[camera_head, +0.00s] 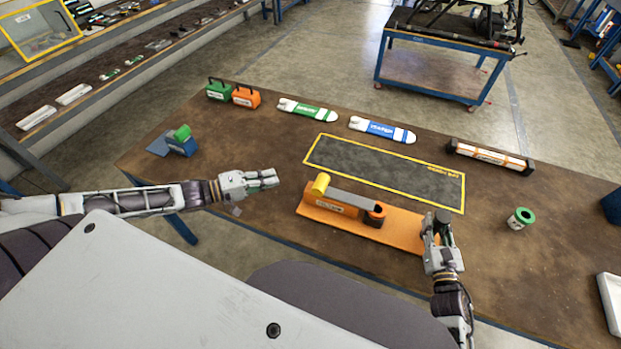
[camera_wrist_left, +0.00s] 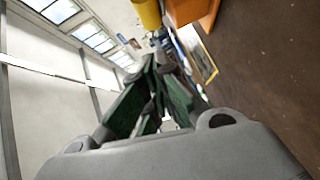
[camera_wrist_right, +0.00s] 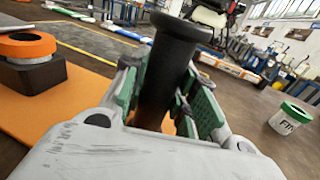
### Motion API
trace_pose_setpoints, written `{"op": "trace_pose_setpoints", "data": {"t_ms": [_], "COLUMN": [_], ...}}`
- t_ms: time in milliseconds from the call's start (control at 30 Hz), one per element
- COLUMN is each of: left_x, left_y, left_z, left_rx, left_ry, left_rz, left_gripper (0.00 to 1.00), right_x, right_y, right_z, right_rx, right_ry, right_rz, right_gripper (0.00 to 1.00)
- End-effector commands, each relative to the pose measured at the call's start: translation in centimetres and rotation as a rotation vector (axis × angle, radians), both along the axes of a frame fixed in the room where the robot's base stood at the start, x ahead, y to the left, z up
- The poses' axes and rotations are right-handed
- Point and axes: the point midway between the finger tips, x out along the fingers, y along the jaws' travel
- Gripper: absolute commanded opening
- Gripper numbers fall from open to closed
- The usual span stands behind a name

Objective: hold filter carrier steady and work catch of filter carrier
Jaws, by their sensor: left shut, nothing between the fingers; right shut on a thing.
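The filter carrier is an orange plate (camera_head: 398,237) on the table, bearing an orange block with a grey bar (camera_head: 345,199), a yellow knob (camera_head: 320,184) at its left end and a dark block with an orange ring (camera_head: 376,211). My right gripper (camera_head: 437,226) is shut on a black upright post with a flared top (camera_wrist_right: 172,55) at the plate's right end. My left gripper (camera_head: 272,178) is shut and empty, left of the yellow knob and apart from it. The yellow knob also shows at the top of the left wrist view (camera_wrist_left: 148,14).
A yellow-bordered dark mat (camera_head: 385,172) lies behind the carrier. A green-topped white canister (camera_head: 520,218) stands to the right. A long orange-and-white part (camera_head: 490,157), two white bottle-like parts and two small cases (camera_head: 246,97) line the back. A blue-green holder (camera_head: 180,142) is at left.

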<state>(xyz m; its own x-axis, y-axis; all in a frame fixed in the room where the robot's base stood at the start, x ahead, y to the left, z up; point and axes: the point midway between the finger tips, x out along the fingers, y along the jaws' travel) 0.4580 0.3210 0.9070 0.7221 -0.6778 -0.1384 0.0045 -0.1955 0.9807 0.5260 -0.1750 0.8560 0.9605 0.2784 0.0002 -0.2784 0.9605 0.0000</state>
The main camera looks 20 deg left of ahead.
Motion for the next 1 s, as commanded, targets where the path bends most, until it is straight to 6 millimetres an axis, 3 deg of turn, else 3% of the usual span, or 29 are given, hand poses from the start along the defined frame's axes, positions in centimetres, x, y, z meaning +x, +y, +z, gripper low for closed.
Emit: {"op": "trace_pose_setpoints", "data": {"t_ms": [1000], "left_x": [2.5], "left_y": [-2.3], "left_z": [-0.5], "left_rx": [-0.002], "left_ry": [-0.001], "left_rz": [0.001], "left_gripper": [0.0], "right_x": [0.0], "right_y": [0.0], "right_z": [0.0], "right_rx": [0.0], "right_ry": [0.0], "right_rz": [0.0], "right_gripper": [0.0]}}
